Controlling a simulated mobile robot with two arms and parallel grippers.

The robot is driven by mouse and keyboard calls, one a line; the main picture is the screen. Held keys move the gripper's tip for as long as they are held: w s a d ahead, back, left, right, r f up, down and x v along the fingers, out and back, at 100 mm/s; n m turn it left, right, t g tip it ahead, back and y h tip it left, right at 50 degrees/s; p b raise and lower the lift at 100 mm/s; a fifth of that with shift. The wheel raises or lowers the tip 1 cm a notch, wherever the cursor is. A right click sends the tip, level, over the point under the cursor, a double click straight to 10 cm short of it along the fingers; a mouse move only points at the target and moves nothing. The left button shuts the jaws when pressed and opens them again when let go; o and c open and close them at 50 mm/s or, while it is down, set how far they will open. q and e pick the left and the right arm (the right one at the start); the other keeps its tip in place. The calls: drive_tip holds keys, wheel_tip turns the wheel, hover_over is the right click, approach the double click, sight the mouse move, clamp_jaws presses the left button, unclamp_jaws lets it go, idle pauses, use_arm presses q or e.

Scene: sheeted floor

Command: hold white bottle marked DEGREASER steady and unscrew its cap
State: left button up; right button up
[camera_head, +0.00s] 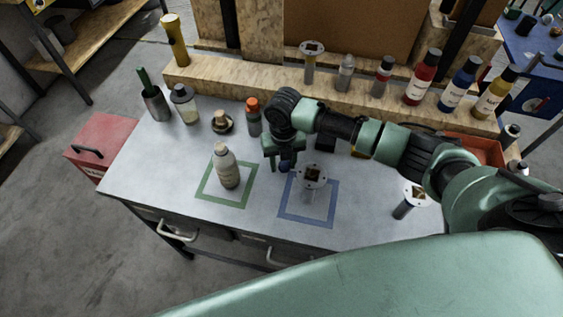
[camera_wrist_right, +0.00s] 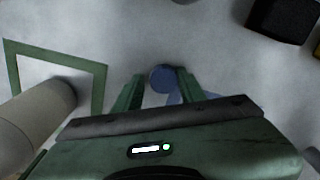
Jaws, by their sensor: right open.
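The off-white bottle (camera_head: 228,172) stands upright inside the green taped square on the grey bench; no marking is readable. It shows in part at the left of the right wrist view (camera_wrist_right: 38,118), with its top out of frame. My right gripper (camera_head: 279,166) points down to the right of the bottle, apart from it. Its fingers (camera_wrist_right: 160,92) are open, on either side of a small round blue piece (camera_wrist_right: 162,78). This blue piece also shows in the head view (camera_head: 287,166), near the blue square's upper left corner. I cannot tell whether it is a cap. My left gripper is out of view.
A clear post with a flanged top (camera_head: 311,182) stands in the blue taped square (camera_head: 284,212). Bottles line the wooden shelf (camera_head: 230,80). The bench's front left is clear.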

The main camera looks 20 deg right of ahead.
sight(284, 164)
wheel_tip(284, 164, up, 12)
drive_tip(key=b, duration=0.2)
drive_tip(key=shift+d+r, duration=0.15)
drive_tip(key=shift+d, duration=0.15)
